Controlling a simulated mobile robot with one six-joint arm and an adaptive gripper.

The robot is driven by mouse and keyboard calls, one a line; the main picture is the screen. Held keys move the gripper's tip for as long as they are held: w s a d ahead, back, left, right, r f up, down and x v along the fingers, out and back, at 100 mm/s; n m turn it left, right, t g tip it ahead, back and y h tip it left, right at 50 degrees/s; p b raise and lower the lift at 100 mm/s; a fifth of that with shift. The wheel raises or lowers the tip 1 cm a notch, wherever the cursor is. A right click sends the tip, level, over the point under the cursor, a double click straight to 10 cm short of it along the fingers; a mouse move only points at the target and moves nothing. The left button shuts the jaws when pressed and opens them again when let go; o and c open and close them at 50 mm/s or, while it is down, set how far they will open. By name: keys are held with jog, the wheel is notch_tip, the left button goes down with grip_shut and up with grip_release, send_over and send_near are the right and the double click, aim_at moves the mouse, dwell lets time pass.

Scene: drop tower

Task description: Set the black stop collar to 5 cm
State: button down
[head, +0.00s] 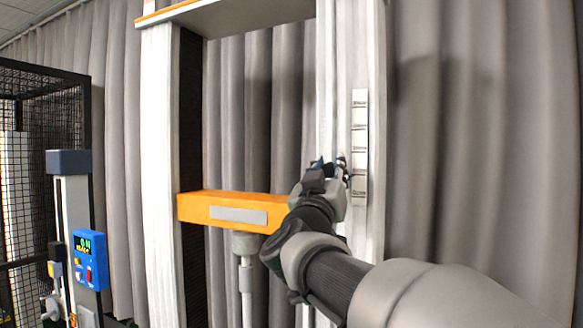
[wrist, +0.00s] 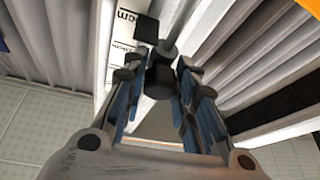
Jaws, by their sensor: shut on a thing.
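The black stop collar (wrist: 147,28) shows in the wrist view as a dark block beside the printed scale, with a grey stem and a black knob (wrist: 160,80) towards me. My gripper (wrist: 155,72) has its blue-padded fingers on either side of that knob and is shut on it. In the head view my gripper (head: 330,166) is at the right white post, next to the scale strip (head: 359,110), near its lower part. The gripper hides most of the collar there. The scale's numbers are too small to read in the head view, and cut off in the wrist view.
An orange crossbeam (head: 193,210) with a grey plate spans the tower left of my gripper, with a grey cylinder and rod below it. The left post (head: 159,150) is white. A blue display box (head: 90,259) and black mesh cage (head: 60,90) stand at far left. Curtains hang behind.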

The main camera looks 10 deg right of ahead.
jog(key=c, duration=1.3)
grip_release()
jog(key=shift+r, duration=0.1)
jog(key=v, duration=1.2)
